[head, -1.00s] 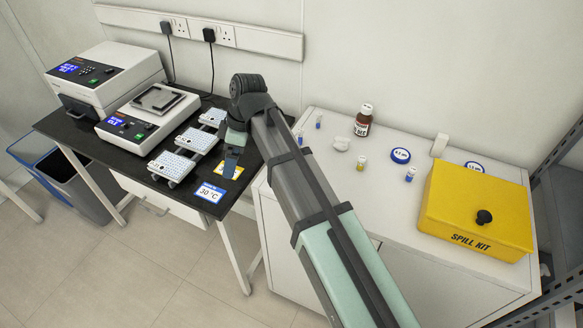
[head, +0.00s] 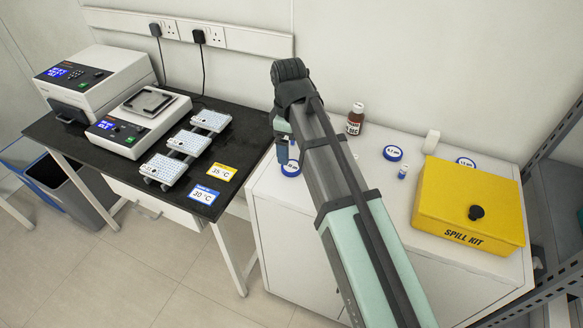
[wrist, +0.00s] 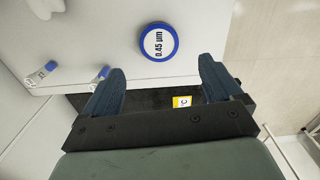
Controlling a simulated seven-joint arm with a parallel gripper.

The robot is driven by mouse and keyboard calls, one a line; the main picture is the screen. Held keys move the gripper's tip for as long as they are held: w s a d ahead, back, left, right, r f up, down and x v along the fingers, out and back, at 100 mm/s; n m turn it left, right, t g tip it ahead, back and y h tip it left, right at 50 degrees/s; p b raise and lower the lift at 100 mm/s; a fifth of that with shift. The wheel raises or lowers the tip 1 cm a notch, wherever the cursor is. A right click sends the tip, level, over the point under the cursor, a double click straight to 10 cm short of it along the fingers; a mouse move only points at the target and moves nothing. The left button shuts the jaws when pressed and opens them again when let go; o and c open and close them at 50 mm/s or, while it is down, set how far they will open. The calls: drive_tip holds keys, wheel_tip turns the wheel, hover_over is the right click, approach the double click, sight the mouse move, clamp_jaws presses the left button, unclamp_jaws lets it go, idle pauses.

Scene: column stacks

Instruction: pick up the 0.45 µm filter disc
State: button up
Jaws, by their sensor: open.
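The 0.45 µm filter disc (wrist: 158,41), white with a blue rim and its label readable, lies flat on the white cabinet top in the wrist view, just beyond the fingertips and roughly centred between them. In the head view a blue-rimmed disc (head: 291,170) lies near the cabinet's left edge, partly covered by my gripper; its place matches. My gripper (wrist: 161,72) is open and empty, fingers either side of the gap. In the head view my gripper (head: 284,150) hangs over the cabinet's left edge, seemingly above the disc.
In the wrist view, two small vials (wrist: 40,73) (wrist: 101,74) lie left of the disc. A brown bottle (head: 355,119) and yellow spill kit (head: 470,205) stand further right.

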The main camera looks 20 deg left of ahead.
sight(289, 166)
drive_tip(key=shift+f, duration=3.6)
drive_tip(key=c, duration=1.1)
